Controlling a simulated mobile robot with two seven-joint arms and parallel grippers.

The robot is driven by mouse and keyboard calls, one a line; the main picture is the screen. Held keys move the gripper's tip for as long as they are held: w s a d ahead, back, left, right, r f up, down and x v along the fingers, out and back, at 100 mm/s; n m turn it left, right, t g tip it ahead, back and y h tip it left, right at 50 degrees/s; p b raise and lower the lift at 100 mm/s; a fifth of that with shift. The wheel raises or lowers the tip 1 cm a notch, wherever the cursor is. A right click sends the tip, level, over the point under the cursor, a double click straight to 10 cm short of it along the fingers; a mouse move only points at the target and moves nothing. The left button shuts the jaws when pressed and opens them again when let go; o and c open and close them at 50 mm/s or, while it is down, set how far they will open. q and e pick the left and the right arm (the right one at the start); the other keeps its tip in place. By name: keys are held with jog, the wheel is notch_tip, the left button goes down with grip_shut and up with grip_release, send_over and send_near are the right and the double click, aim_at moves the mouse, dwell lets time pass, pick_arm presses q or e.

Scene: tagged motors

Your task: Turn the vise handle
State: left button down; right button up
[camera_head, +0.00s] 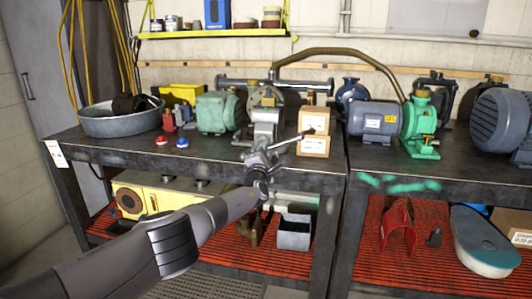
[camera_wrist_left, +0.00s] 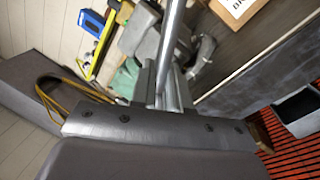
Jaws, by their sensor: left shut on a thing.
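The grey vise (camera_head: 265,128) stands at the front edge of the left workbench, in the middle of the head view. Its handle (camera_head: 295,139), a thin metal bar, slants up to the right in front of the vise. My left gripper (camera_head: 262,164) is at the lower left end of the handle, shut on it. In the left wrist view the handle (camera_wrist_left: 174,38) runs as a shiny rod down between the fingers of my left gripper (camera_wrist_left: 167,92). The gripper hides the held end of the handle. My right gripper is not in view.
A blue-grey motor with green pump (camera_head: 375,121) is on the right bench. A grey bin (camera_head: 293,232) sits below.

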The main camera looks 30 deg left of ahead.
pick_arm(q)
jog(key=shift+d+f, duration=0.1)
jog(key=shift+f, duration=0.25)
jog(key=c, duration=1.3)
grip_release()
jog(key=shift+s+r, duration=0.1)
jog(key=shift+o, duration=0.5)
jog(key=shift+s+r, duration=0.15)
jog(key=shift+r, duration=0.1)
jog(key=p+v, duration=0.7)
jog(key=p, duration=0.1)
jog(key=shift+p, duration=0.4)
